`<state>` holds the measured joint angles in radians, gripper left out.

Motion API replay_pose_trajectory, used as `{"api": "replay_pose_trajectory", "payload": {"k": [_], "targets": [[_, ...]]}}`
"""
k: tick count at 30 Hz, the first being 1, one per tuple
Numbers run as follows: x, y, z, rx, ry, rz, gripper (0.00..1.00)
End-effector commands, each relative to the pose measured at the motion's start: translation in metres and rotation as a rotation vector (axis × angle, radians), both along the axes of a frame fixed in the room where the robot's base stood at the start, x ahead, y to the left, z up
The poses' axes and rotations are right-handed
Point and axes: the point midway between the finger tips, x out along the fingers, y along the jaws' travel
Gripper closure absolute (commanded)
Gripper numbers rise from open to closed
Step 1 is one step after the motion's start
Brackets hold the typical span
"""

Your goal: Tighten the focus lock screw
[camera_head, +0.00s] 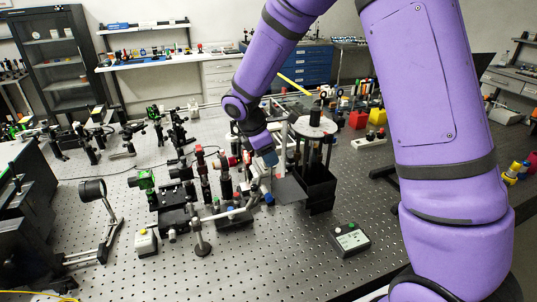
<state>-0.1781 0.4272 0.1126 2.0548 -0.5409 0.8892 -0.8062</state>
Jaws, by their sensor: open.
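My purple arm reaches over the optical bench (300,255), and my gripper (270,158) is at its far end, near the middle of the picture. The gripper is open, and its fingers are small and partly hidden, pointing down. It is just above and to the right of a cluster of optical mounts (226,186) with black, red and green parts. I cannot pick out the focus lock screw in this view; it is too small or hidden. I cannot tell whether the gripper touches anything.
A black stand with a round, light perforated top (315,126) is close on the gripper's right. A small control box (350,238) lies at the front right. A round lens mount (92,190) stands at left. Bare bench is free around the control box.

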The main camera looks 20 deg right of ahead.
Motion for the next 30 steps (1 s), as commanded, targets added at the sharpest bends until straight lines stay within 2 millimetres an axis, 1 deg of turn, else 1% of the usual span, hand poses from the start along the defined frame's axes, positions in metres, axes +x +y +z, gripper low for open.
{"api": "replay_pose_trajectory", "payload": {"k": [5,6,11,12,22,26,30], "targets": [[0.0000,0.0000,0.0000,0.000,0.000,0.000,0.57],[0.0000,0.0000,0.0000,0.000,0.000,0.000,0.62],[0.0001,0.0000,0.0001,0.000,0.000,0.000,0.98],[0.0001,0.0001,0.0002,0.000,0.000,0.000,1.00],[0.0007,0.0001,0.0002,0.001,-0.001,-0.035,1.00],[0.0010,0.0000,0.0000,0.000,0.000,-0.094,1.00],[0.0018,-0.0001,0.0001,0.000,-0.001,-0.192,1.00]]}}
